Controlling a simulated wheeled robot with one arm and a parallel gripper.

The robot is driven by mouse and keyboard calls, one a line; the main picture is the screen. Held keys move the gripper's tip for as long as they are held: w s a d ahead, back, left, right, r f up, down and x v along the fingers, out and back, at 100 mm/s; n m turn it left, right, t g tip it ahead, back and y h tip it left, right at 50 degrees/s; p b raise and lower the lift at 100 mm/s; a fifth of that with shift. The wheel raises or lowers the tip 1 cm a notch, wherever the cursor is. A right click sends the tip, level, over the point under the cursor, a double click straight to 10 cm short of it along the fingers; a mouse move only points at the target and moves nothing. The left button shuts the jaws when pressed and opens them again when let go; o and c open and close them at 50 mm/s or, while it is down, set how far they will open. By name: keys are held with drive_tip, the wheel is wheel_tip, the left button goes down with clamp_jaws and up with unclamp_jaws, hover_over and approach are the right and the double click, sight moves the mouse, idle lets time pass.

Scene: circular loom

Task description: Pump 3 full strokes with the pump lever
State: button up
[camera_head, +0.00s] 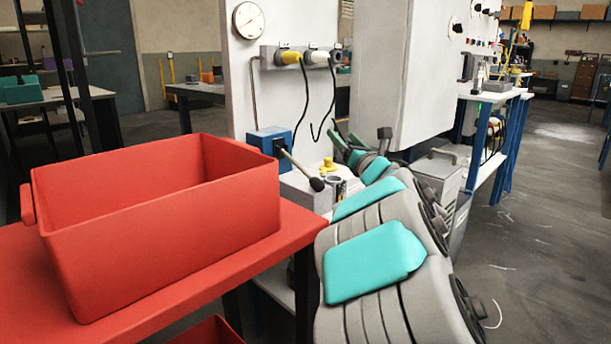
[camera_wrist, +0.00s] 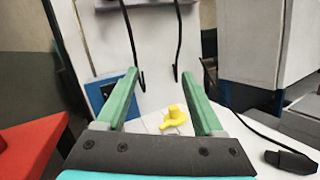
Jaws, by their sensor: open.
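The pump lever (camera_head: 302,170) is a thin rod with a dark round knob, slanting down to the right from a blue pump box (camera_head: 268,143) behind the red bin. The blue box also shows at the left in the wrist view (camera_wrist: 108,88), partly behind a finger; I cannot make out the lever there. My gripper (camera_head: 346,142) has green fingers and is to the right of the lever, apart from it. In the wrist view my gripper (camera_wrist: 162,75) is open, with nothing between its fingers.
A yellow knob (camera_head: 327,165) stands on the bench right of the lever; it also shows in the wrist view (camera_wrist: 174,117). A red bin (camera_head: 160,230) is on the left. Black cables hang from the white panel (camera_head: 288,100), below a round gauge (camera_head: 248,20).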

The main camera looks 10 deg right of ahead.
sight(308, 176)
drive_tip(key=s+a+f+n+g+y, duration=0.1)
drive_tip(key=f+n, duration=0.1)
drive_tip(key=f, duration=0.1)
drive_tip(key=s+a+f+n+g+y, duration=0.1)
drive_tip(key=f+n+y, duration=0.1)
drive_tip(key=f+n, duration=0.1)
drive_tip(key=s+a+f+n+g+y+p, duration=0.1)
drive_tip(key=s+a+f+n+g+y, duration=0.1)
drive_tip(key=f, duration=0.3)
drive_tip(key=shift+a+n, duration=0.1)
drive_tip(key=shift+n, duration=0.3)
drive_tip(key=shift+a+f+n+g+y, duration=0.3)
drive_tip(key=shift+f+n+g+y, duration=0.1)
drive_tip(key=shift+n, duration=0.3)
drive_tip(key=x, duration=0.7)
drive_tip(key=shift+r+p, duration=0.1)
drive_tip(key=shift+p, duration=0.25)
drive_tip(key=shift+w+a, duration=0.15)
drive_tip(key=shift+w, duration=0.25)
drive_tip(key=shift+c, duration=0.3)
clamp_jaws()
